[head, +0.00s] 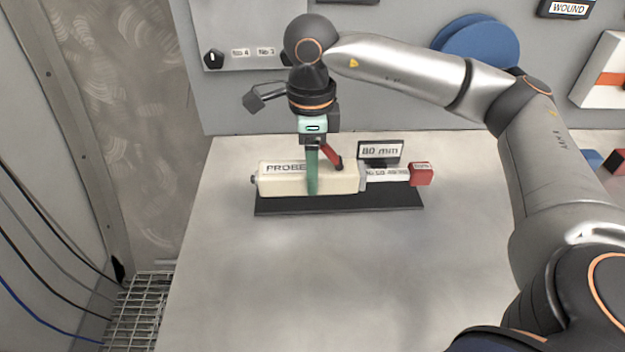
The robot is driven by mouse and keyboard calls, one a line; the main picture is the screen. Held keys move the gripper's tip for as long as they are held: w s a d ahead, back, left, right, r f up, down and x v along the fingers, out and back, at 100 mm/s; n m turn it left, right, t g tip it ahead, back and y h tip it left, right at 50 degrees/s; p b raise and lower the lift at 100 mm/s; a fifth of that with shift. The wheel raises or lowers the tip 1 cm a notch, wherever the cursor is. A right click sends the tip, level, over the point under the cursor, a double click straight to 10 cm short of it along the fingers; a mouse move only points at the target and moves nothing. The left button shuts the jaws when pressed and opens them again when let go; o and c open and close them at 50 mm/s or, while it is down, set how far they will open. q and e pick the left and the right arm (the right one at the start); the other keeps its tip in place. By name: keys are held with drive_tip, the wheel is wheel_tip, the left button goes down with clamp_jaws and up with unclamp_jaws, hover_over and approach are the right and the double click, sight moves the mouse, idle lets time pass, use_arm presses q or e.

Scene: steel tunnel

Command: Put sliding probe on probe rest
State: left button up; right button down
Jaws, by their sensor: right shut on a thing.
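The sliding probe (280,182) has a cream block body marked "PROBE", a white scale rod (385,175) out of its right side and a red block (421,174) at the rod's end. It lies level over a long dark plate (340,203), which may be the probe rest. I cannot tell whether the probe touches the plate. My right gripper (325,170) points down from above and is shut on the cream body. A green finger crosses its front and a red finger shows at its top. The left gripper is not in view.
A dark "80 mm" sign (380,151) stands just behind the rod. The pale table (400,280) is clear in front. A grey panel (390,105) with a blue disc (478,42) rises behind. A small red block (617,162) is at the right edge.

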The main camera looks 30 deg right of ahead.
drive_tip(key=w+d+f, duration=0.1)
drive_tip(key=f, duration=0.1)
drive_tip(key=w+d+f, duration=0.1)
drive_tip(key=w+f, duration=0.1)
drive_tip(key=w+d+f, duration=0.1)
drive_tip(key=w+f, duration=0.1)
drive_tip(key=shift+w+d, duration=0.15)
drive_tip(key=shift+w+d+f, duration=0.1)
drive_tip(key=shift+f, duration=0.85)
drive_tip(key=shift+w+d+f, duration=0.1)
drive_tip(key=shift+f, duration=0.8)
drive_tip(key=shift+f, duration=0.2)
drive_tip(key=shift+c, duration=0.9)
unclamp_jaws()
wheel_tip(320, 180, up, 12)
drive_tip(key=shift+r, duration=0.2)
